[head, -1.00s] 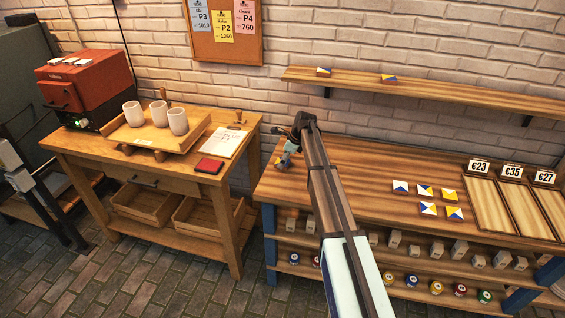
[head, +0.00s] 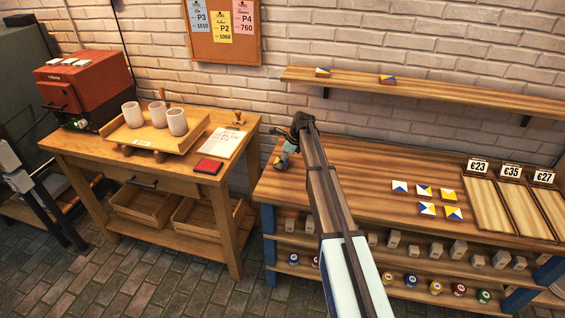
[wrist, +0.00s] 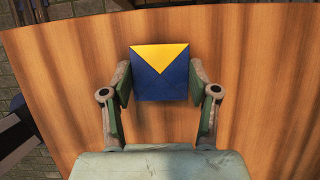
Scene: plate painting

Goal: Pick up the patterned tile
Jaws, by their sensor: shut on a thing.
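A square patterned tile (wrist: 160,88), dark blue with a yellow triangle, sits between the fingers of my gripper (wrist: 161,76) in the wrist view. The fingers are shut on its left and right sides. In the head view, my gripper (head: 283,157) is low at the left end of the long wooden workbench (head: 350,160), and the tile there is small and mostly hidden by it. I cannot tell whether the tile still touches the bench top.
Several similar tiles (head: 425,191) lie on the bench right of my arm, beside wooden trays with price signs (head: 513,172). Two more tiles (head: 387,79) are on the wall shelf. A side table (head: 90,150) with three cups stands left, across a gap.

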